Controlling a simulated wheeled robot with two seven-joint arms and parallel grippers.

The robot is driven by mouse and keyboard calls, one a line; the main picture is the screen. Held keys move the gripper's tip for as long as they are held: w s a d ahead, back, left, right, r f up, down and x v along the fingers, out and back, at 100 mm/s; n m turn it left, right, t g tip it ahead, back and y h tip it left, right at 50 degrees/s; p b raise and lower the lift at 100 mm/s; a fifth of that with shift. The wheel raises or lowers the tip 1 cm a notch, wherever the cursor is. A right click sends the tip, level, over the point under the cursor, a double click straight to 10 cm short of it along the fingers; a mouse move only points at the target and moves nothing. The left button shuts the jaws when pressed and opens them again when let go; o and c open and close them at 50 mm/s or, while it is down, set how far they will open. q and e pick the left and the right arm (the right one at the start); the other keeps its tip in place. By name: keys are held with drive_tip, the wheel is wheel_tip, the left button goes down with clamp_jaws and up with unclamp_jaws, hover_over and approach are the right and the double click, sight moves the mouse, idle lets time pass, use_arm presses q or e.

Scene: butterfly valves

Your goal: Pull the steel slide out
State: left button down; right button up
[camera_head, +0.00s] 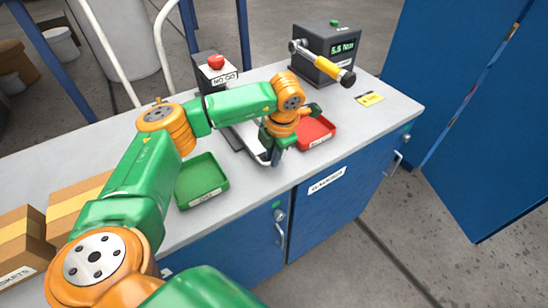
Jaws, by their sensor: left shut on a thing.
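The steel slide (248,144) lies on the grey bench top in front of the black fixture (230,98) with the NO GO label and red knob. A bent metal handle shows at its near end, close to the bench's front edge. My left gripper (275,155) points down at this near end and is shut on the slide, seemingly at its handle. The fingertips and the exact hold are partly hidden by my wrist. My left forearm crosses over the fixture and hides part of it. My right gripper is not in view.
A green tray (201,190) stands left of the slide and a red tray (331,134) right of it. A torque tester (325,50) with a yellow-handled lever stands at the back right, near a yellow card (369,99). Cardboard boxes (73,206) stand at the left.

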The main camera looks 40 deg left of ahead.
use_arm(q)
drive_tip(key=shift+a, duration=0.1)
drive_tip(key=c, duration=1)
unclamp_jaws()
drive_tip(key=shift+w, duration=0.1)
drive_tip(key=shift+o, duration=0.6)
drive_tip(key=shift+w+f, duration=0.1)
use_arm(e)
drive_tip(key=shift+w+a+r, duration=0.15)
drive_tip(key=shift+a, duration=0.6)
use_arm(q)
drive_tip(key=b+v, duration=0.1)
drive_tip(key=v, duration=0.6)
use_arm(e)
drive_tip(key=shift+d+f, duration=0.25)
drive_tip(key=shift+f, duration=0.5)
